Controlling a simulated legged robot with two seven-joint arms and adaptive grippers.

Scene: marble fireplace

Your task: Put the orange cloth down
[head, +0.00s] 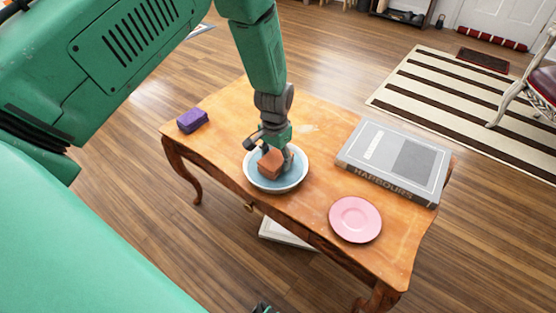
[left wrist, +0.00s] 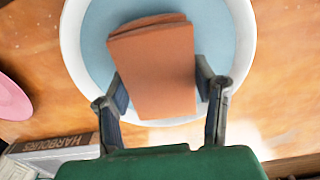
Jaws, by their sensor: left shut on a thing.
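The orange cloth (head: 271,164) is a folded, block-like bundle. My left gripper (head: 276,155) reaches down from above and is shut on it. In the left wrist view the cloth (left wrist: 155,65) sits between the two fingers of the gripper (left wrist: 162,90). The cloth is over or inside a white-rimmed bowl (head: 249,177) with a blue inside, which also shows in the left wrist view (left wrist: 232,50). I cannot tell whether the cloth touches the bowl's bottom. My right gripper is not clearly in view.
The bowl stands on a wooden table (head: 310,227). A purple folded block (head: 192,120) lies at the table's left end. A pink plate (head: 355,219) and a thick grey book (head: 395,163) lie to the right. Bare wood shows behind the bowl.

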